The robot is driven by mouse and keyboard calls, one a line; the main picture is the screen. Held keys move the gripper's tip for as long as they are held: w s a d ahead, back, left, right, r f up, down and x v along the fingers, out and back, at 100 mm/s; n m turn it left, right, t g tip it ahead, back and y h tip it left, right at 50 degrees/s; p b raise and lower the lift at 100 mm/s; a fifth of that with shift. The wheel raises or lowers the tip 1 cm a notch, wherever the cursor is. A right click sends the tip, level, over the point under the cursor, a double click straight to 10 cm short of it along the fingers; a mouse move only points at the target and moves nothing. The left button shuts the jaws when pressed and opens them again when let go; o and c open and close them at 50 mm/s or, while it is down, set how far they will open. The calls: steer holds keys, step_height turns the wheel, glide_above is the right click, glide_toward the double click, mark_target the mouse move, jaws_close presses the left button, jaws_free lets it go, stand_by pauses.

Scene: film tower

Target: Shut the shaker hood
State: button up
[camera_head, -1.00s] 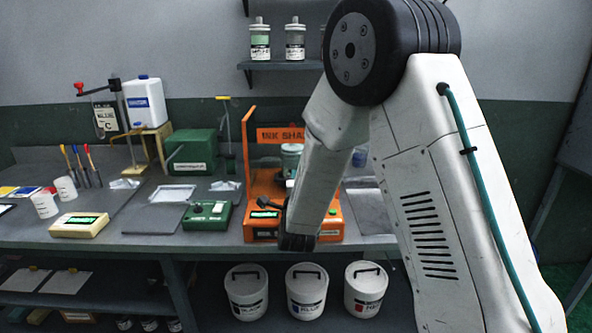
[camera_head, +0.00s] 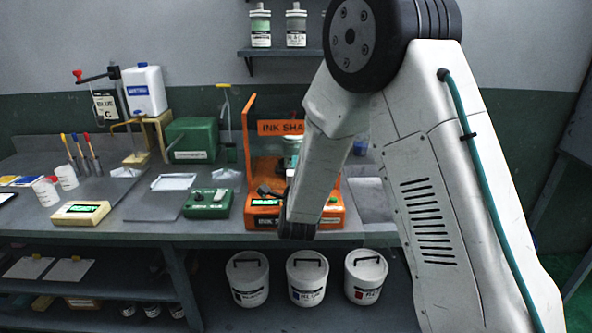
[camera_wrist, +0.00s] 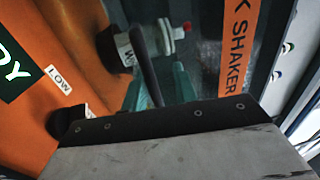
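The orange ink shaker (camera_head: 262,222) stands on the workbench, partly hidden by my arm. Its hood, an upright panel with an orange "INK SHAKER" strip (camera_head: 280,127), appears raised behind the body. A pale can (camera_head: 291,145) shows in front of the strip. My gripper (camera_head: 297,230) is at the shaker's front, its fingers not clearly visible. In the wrist view, the orange body (camera_wrist: 45,60) is at left, the strip (camera_wrist: 238,45) at upper right, and a black knob with a lever (camera_wrist: 146,70) between.
A green control box (camera_head: 208,203) and a cream box (camera_head: 81,212) stand to the left of the shaker. A green case (camera_head: 192,140) is behind. Three white buckets (camera_head: 306,278) stand below the bench. A shelf above holds bottles.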

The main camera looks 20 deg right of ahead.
steer(key=v, duration=0.7)
steer(key=shift+s, duration=0.35)
steer(key=shift+a, duration=0.15)
steer(key=s+r+n+g+y, duration=0.65)
steer(key=s+n+g, duration=0.2)
steer(key=n, duration=0.35)
steer(key=s+d+r+n+g, duration=0.1)
steer(key=s+n+g, duration=0.3)
steer(key=s, duration=1)
steer(key=s+d+r+n+g, duration=0.1)
steer(key=s+d+n+g, duration=0.3)
steer(key=s, duration=1)
steer(key=shift+s+r+n+g+h, duration=0.2)
steer(key=shift+r+n+g+h, duration=0.15)
steer(key=shift+n+g, duration=0.3)
steer(key=shift+c, duration=0.3)
